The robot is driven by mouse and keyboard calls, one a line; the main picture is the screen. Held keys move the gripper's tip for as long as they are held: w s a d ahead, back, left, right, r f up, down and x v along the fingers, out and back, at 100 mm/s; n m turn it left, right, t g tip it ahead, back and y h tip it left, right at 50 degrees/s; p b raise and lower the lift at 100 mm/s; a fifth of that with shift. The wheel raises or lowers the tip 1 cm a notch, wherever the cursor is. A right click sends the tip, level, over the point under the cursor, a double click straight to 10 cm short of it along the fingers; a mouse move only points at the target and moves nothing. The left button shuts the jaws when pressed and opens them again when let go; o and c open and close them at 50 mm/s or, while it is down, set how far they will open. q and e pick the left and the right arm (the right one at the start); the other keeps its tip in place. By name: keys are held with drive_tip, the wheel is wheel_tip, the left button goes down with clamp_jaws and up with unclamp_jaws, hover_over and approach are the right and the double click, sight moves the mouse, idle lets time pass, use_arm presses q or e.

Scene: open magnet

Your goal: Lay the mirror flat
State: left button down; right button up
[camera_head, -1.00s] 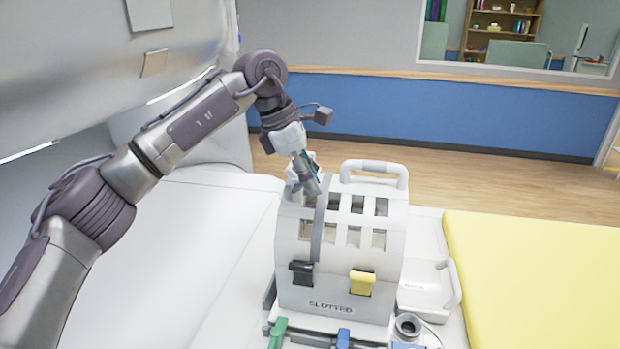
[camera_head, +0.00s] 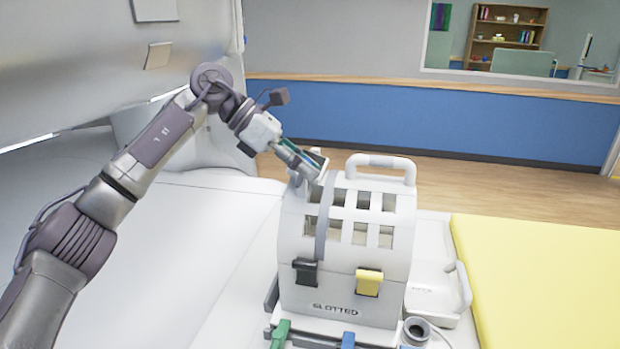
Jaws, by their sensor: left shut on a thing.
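The slotted head coil (camera_head: 340,291) stands on the white bed, its arched shell full of windows. A small framed mirror (camera_head: 318,160) shows at its top left, tilted and partly hidden by my gripper. My left gripper (camera_head: 311,168) comes in from the left and is shut on the mirror's edge, just above the coil's top. How far the mirror leans cannot be told exactly. My right gripper is not in view.
A white handle (camera_head: 382,161) arches over the coil's back right. Black (camera_head: 305,272) and yellow (camera_head: 369,282) latches sit on its front. A yellow pad (camera_head: 540,275) lies right. The scanner's bore wall (camera_head: 80,60) hangs over the upper left.

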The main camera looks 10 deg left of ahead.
use_arm(q)
drive_tip(key=a+h+b, duration=0.1)
drive_tip(key=h+b, duration=0.1)
drive_tip(key=shift+h, duration=0.4)
drive_tip(key=shift+a+r+h+b, duration=0.1)
drive_tip(key=shift+a+h+b, duration=0.05)
drive_tip(key=shift+h+b, duration=0.2)
drive_tip(key=c, duration=0.9)
unclamp_jaws()
drive_tip(key=shift+c, duration=0.2)
drive_tip(key=shift+a, duration=0.15)
drive_tip(key=v, duration=1.2)
drive_tip(key=shift+s, duration=0.15)
